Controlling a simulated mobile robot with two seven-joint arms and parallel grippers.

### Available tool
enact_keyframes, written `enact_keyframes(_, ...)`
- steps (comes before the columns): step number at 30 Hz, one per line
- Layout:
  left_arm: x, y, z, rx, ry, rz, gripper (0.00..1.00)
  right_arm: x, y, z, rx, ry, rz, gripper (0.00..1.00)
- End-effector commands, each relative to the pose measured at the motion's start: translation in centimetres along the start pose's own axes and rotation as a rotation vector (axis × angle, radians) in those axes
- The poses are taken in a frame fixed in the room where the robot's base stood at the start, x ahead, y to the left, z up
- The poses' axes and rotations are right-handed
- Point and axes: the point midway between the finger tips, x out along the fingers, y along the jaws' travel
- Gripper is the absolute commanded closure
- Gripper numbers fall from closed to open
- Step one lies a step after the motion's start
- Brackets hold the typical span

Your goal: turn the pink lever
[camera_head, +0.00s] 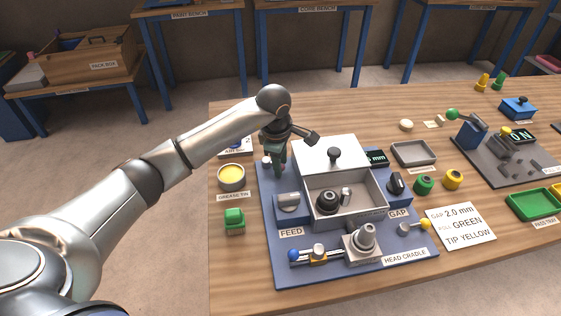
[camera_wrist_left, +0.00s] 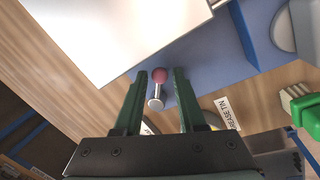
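The pink lever (camera_wrist_left: 158,84), a short metal stem with a dull pink knob, stands between the two green fingers of my left gripper (camera_wrist_left: 160,74) in the left wrist view. The fingers are apart, with a gap on each side of the lever. In the head view my left gripper (camera_head: 277,165) points down at the back left corner of the blue machine base (camera_head: 268,215). A small pale pink bit of the lever (camera_head: 266,161) shows beside the fingers there; the rest is hidden. My right gripper is in neither view.
The open grey box (camera_head: 375,216) with its raised white lid (camera_head: 325,153) stands close right of my left gripper. The grease tin (camera_head: 231,177) and a green-capped block (camera_head: 234,221) stand to the left. A sign (camera_head: 461,226) lies right of the base.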

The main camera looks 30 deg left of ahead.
Motion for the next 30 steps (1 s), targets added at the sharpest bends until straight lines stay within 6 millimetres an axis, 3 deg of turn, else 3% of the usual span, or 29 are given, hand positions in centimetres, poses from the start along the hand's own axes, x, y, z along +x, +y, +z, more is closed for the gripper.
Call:
enact_keyframes(1, -0.03, 0.01, 0.01, 0.000, 0.000, 0.000, 0.67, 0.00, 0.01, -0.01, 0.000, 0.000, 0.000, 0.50)
enact_keyframes(10, -0.04, 0.02, 0.00, 0.000, 0.000, 0.000, 1.00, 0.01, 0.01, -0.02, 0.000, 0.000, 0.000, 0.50)
enact_keyframes(30, -0.03, -0.38, -0.26, 0.094, -0.017, 0.002, 1.00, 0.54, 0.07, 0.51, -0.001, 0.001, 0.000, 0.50)
